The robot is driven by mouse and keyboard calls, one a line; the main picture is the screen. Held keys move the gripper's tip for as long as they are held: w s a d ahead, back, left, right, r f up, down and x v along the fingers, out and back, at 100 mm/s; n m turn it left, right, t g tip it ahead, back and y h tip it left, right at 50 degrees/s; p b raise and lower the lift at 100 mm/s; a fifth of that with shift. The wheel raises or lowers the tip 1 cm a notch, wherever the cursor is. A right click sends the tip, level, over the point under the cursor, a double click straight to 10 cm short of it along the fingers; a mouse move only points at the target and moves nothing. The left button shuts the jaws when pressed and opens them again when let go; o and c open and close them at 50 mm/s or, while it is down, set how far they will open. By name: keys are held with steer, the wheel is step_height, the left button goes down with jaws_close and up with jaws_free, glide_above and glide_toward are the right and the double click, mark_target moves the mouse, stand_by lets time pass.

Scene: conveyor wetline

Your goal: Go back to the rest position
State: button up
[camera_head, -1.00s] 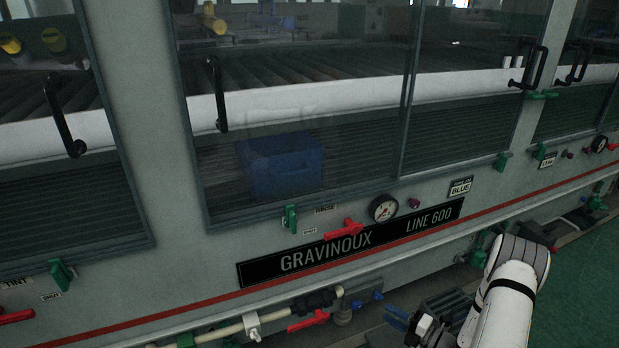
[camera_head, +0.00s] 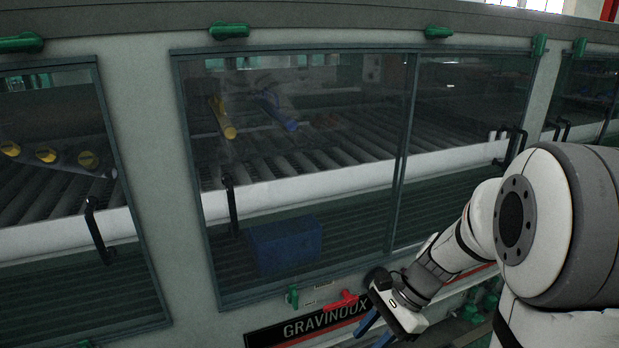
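My gripper (camera_head: 372,328) is low in the head view, right of centre, in front of the machine's nameplate panel. Two blue fingers show at its end, with a gap between them, and I see nothing held there. The fingertips are close to the picture's lower edge and partly cut off. My white and grey arm (camera_head: 465,235) reaches in from the right and covers part of the nameplate and lower panel.
The machine's glass doors (camera_head: 300,170) with black handles (camera_head: 231,205) stand ahead. Behind them are rollers, a blue crate (camera_head: 285,245), a yellow cylinder (camera_head: 222,117) and a blue one (camera_head: 278,112). A red lever (camera_head: 340,301) and green latches (camera_head: 229,31) stick out.

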steer(key=s+d+r+n+t+h+p, duration=0.1)
steer(key=s+r+n+t+h+p, duration=0.1)
steer(key=r+n, duration=0.4)
steer(key=s+d+r+n+t+h+p, duration=0.2)
steer(key=s+r+n+h+p, duration=0.2)
steer(key=r, duration=0.8)
steer(key=shift+s+d+n+t+h+p, duration=0.15)
steer(key=shift+s+n+t+h+p, duration=0.15)
steer(key=shift+s+n+p, duration=1)
steer(key=shift+w+r+n+p, duration=0.1)
steer(key=shift+w+n+p, duration=0.2)
steer(key=shift+w, duration=0.05)
